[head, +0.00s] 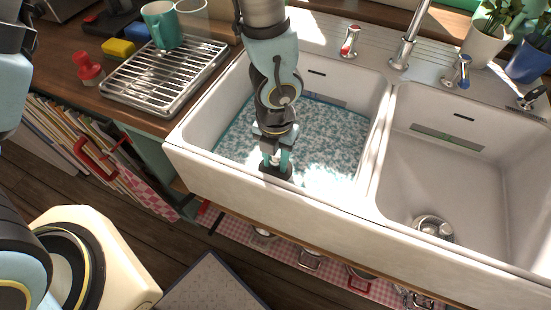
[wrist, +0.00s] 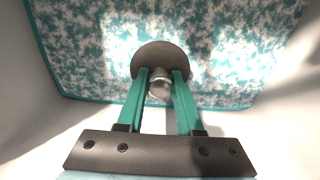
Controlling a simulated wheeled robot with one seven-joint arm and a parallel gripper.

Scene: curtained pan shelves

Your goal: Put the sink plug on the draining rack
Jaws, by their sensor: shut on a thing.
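The sink plug (wrist: 150,54) is a dark round disc with a metal knob. My gripper (wrist: 161,78) is shut on the knob between its two teal fingers. In the head view, my gripper (head: 276,160) points down over the front of the left basin. The plug (head: 284,174) shows there as a dark disc under the fingertips, partly hidden by them. It appears above the speckled surface, but the exact gap is unclear. The draining rack (head: 150,94) is a silver wire rack on the wooden counter left of the sink, with its front part bare.
A teal mug (head: 158,26) and a clear glass (head: 192,16) stand at the rack's back. A yellow sponge (head: 118,48) and a red object (head: 88,68) lie left of it. A teal-white speckled surface (head: 325,135) covers the left basin's bottom. The right basin (head: 450,180) holds only its drain.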

